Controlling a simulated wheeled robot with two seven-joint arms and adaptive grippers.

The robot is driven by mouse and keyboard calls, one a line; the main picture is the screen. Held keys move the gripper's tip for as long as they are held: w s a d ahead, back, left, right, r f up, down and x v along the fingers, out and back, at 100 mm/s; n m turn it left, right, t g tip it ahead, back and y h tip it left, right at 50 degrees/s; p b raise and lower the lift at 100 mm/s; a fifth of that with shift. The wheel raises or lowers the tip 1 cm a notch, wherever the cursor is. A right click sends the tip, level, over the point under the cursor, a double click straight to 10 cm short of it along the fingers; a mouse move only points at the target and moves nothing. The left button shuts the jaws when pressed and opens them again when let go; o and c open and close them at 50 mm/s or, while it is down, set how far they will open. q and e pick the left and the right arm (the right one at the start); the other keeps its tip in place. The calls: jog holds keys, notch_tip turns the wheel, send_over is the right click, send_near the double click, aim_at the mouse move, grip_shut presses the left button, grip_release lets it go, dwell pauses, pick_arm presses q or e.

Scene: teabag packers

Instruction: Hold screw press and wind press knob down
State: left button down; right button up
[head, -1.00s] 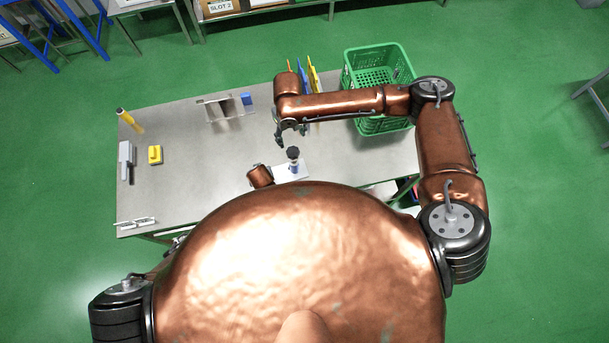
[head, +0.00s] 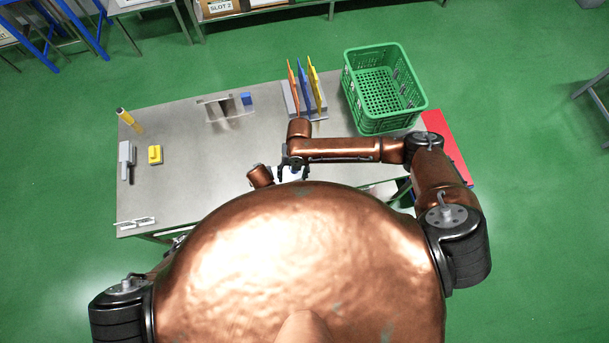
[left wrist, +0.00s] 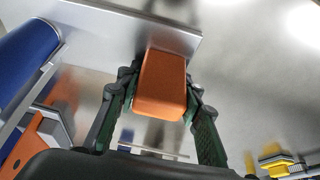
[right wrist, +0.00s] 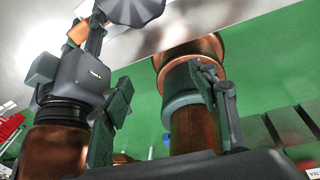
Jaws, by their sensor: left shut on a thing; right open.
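In the head view the screw press is mostly hidden under my right gripper (head: 289,165); only part of its pale base (head: 295,175) shows. In the left wrist view my left gripper (left wrist: 162,88) is shut on an orange block, which seems to be part of the press (left wrist: 160,95). In the right wrist view the dark fluted press knob (right wrist: 132,10) is at the top edge, and the orange part (right wrist: 78,33) sits by the left gripper's fingers. My right gripper (right wrist: 165,95) is open, with nothing between its fingers; the knob lies outside them.
A rack with orange, blue and yellow boards (head: 305,95) and a green crate (head: 385,90) stand at the table's back right. A yellow block (head: 155,154), a grey tool (head: 126,155) and a yellow-capped item (head: 128,118) lie left. The middle-left tabletop (head: 195,165) is clear.

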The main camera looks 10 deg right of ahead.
jog(key=s+f+m, duration=0.3)
jog(key=f+m, duration=0.2)
jog(key=f, duration=0.2)
jog(key=s+d+f+m+y, duration=0.1)
jog(key=s+f+m, duration=0.3)
jog(key=f, duration=0.3)
jog(key=s+d+f+m+t+y, duration=0.1)
jog(key=s+f+m, duration=0.3)
jog(key=f+m, duration=0.2)
jog(key=shift+s+f, duration=0.2)
jog(key=shift+f, duration=0.4)
